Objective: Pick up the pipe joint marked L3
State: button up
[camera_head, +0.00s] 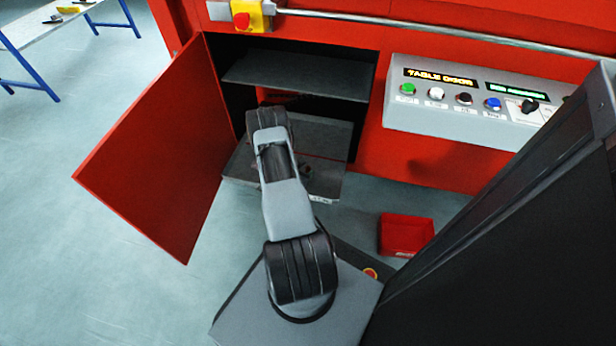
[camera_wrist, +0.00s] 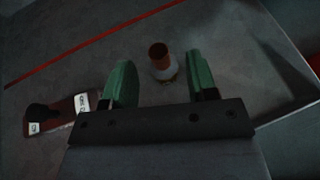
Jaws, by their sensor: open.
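In the wrist view a pipe joint (camera_wrist: 162,65) with a brown round top and a pale lower body stands on the grey shelf (camera_wrist: 225,35). No L3 mark can be read on it. My gripper (camera_wrist: 160,72) has two green fingers, spread apart, one on either side of the pipe joint in the picture. The joint appears a little beyond the fingertips, and I cannot tell whether they touch it. In the head view my arm hides the gripper and most of the shelf's contents.
A brown piece with a black part and white labels (camera_wrist: 62,113) lies left of my gripper. The red cabinet door (camera_head: 160,150) stands open at left. An upper dark shelf (camera_head: 295,73) is above the lower tray (camera_head: 325,185). A red box (camera_head: 405,235) sits on the floor.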

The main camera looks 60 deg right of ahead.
aim_at(307, 170)
jog(key=shift+b+x, duration=1.6)
jog(key=shift+x, duration=1)
jog(key=shift+d+f, duration=0.2)
jog(key=shift+d, duration=0.1)
jog(key=shift+c, duration=0.3)
grip_shut()
